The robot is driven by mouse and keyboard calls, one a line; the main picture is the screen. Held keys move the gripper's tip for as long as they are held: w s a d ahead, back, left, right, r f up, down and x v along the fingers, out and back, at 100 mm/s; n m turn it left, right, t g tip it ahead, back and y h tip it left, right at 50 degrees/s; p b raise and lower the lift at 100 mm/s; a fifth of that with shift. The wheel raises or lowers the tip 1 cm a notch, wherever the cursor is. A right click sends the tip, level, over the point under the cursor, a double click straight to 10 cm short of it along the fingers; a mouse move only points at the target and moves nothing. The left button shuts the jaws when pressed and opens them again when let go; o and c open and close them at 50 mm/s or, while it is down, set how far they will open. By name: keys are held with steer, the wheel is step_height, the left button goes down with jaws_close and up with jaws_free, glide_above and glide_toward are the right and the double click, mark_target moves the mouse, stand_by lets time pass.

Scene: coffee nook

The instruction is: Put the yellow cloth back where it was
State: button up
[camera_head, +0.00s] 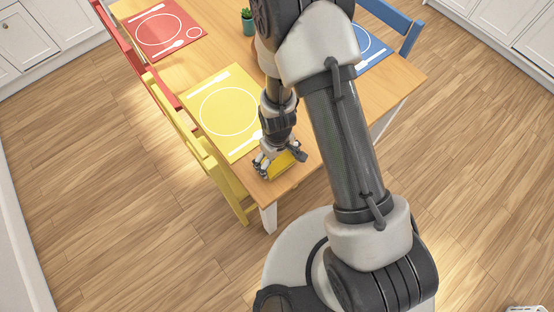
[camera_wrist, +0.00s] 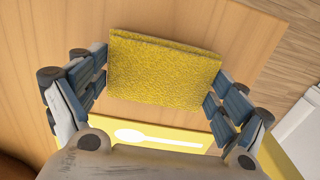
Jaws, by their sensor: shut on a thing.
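The yellow cloth (camera_wrist: 163,70) is a folded, rough-textured rectangle between my gripper's fingers (camera_wrist: 160,82) in the wrist view. My gripper is shut on it, with a finger pad against each short side. In the head view my gripper (camera_head: 279,163) points down at the near corner of the wooden table (camera_head: 268,186). The cloth (camera_head: 284,164) shows there as a yellow patch under the fingers, partly hidden by them. I cannot tell whether it touches the tabletop. The yellow placemat (camera_head: 217,92) lies just beyond it.
A yellow chair (camera_head: 196,140) and a red chair (camera_head: 134,59) stand along the left side. A red placemat (camera_head: 160,28), a blue placemat (camera_head: 371,51) and a potted plant (camera_head: 247,22) are on the table. A blue chair (camera_head: 399,23) is at the right.

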mark_target(277, 161)
steer(key=shift+f, duration=0.15)
steer(key=o, duration=0.7)
steer(key=shift+o, duration=0.2)
step_height(277, 161, up, 13)
steer(key=p, duration=0.4)
steer(key=shift+f, duration=0.2)
